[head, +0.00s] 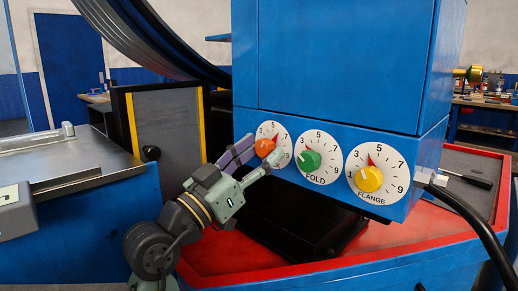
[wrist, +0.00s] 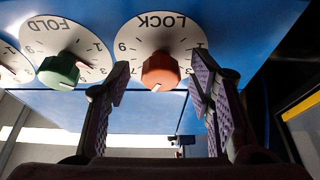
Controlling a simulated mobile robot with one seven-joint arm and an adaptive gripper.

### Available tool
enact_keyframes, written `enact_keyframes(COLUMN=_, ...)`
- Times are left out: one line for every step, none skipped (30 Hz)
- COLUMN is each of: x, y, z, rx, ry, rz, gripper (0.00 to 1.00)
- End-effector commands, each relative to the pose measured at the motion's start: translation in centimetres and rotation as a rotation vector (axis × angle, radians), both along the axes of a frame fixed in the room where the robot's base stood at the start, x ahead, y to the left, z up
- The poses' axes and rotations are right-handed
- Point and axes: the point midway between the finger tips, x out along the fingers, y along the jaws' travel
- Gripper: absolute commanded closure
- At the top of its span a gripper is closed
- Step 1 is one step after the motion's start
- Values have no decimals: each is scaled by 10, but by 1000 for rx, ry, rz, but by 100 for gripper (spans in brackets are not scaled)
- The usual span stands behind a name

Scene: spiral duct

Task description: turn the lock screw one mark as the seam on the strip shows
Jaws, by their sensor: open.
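The orange lock knob (head: 264,147) sits on a white numbered dial on the blue machine panel, leftmost of three. In the wrist view the orange knob (wrist: 160,72) is under the word LOCK, upside down. My gripper (head: 261,152) is open at this dial. In the wrist view my gripper (wrist: 160,78) has one finger on each side of the knob, with gaps showing; I cannot tell how far the tips reach along it. A red pointer shows at the knob's upper right, near the 5. Dark curved bands (head: 150,42) run at upper left; no seam can be made out.
The green FOLD knob (head: 307,160) is close beside the lock dial. The yellow FLANGE knob (head: 369,179) is farther right. A black cable (head: 470,215) hangs from the panel's right side. A red-edged tray (head: 240,258) lies below the panel.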

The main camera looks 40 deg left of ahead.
Motion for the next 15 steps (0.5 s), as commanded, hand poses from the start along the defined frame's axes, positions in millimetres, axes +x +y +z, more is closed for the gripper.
enact_keyframes(x=2, y=0, z=1, rx=0, ry=0, rz=0, gripper=51)
enact_keyframes(x=2, y=0, z=1, rx=0, ry=0, rz=0, gripper=51)
enact_keyframes(x=3, y=0, z=1, rx=0, ry=0, rz=0, gripper=51)
enact_keyframes(x=3, y=0, z=1, rx=0, ry=0, rz=0, gripper=51)
enact_keyframes(x=3, y=0, z=1, rx=0, ry=0, rz=0, gripper=51)
enact_keyframes(x=3, y=0, z=1, rx=0, ry=0, rz=0, gripper=51)
enact_keyframes(x=3, y=0, z=1, rx=0, ry=0, rz=0, gripper=51)
enact_keyframes(x=3, y=0, z=1, rx=0, ry=0, rz=0, gripper=51)
enact_keyframes(x=3, y=0, z=1, rx=0, ry=0, rz=0, gripper=51)
enact_keyframes(x=3, y=0, z=1, rx=0, ry=0, rz=0, gripper=53)
enact_keyframes(x=3, y=0, z=1, rx=0, ry=0, rz=0, gripper=55)
enact_keyframes(x=3, y=0, z=1, rx=0, ry=0, rz=0, gripper=58)
enact_keyframes(x=3, y=0, z=1, rx=0, ry=0, rz=0, gripper=60)
enact_keyframes(x=3, y=0, z=1, rx=0, ry=0, rz=0, gripper=62)
enact_keyframes(x=3, y=0, z=1, rx=0, ry=0, rz=0, gripper=64)
